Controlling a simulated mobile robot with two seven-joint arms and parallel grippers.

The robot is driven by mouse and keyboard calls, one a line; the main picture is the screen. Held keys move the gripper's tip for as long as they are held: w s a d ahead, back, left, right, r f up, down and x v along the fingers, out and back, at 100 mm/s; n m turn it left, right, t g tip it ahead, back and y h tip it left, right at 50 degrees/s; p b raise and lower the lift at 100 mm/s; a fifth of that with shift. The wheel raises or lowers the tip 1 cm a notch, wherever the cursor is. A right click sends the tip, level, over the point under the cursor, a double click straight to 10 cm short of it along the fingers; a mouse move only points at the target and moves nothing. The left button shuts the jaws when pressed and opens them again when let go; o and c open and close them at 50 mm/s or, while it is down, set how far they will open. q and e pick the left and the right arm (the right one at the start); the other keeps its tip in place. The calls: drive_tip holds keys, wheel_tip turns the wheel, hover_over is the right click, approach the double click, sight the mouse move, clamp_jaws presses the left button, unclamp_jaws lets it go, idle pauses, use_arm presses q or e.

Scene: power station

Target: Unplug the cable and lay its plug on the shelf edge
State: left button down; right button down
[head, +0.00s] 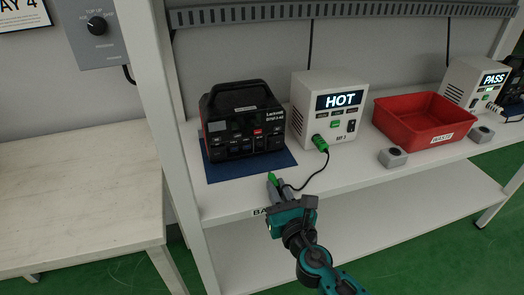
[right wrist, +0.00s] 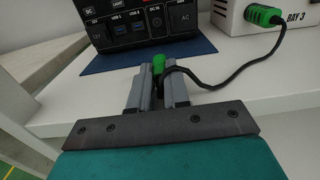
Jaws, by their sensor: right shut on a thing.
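My right gripper (head: 279,187) is shut on a green plug (head: 272,177) at the front edge of the shelf (head: 225,193). The plug also shows between the fingers in the right wrist view (right wrist: 158,64). Whether it touches the shelf I cannot tell. A black cable (head: 311,178) runs from it to a green connector (head: 320,143) seated in the front of the white box reading HOT (head: 343,82). The black power station (head: 243,120) stands on a blue mat (head: 219,172) just behind the plug, apart from it. My left gripper is not in view.
A red bin (head: 425,120) stands right of the white box, with a small grey button box (head: 392,158) in front. Another white box reading PASS (head: 475,85) is farther right. A white upright (head: 168,110) bounds the left, beside a lower table (head: 75,190).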

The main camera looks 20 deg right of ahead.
drive_tip(key=shift+f, duration=0.3)
drive_tip(key=c, duration=1)
unclamp_jaws()
drive_tip(key=shift+s, duration=0.1)
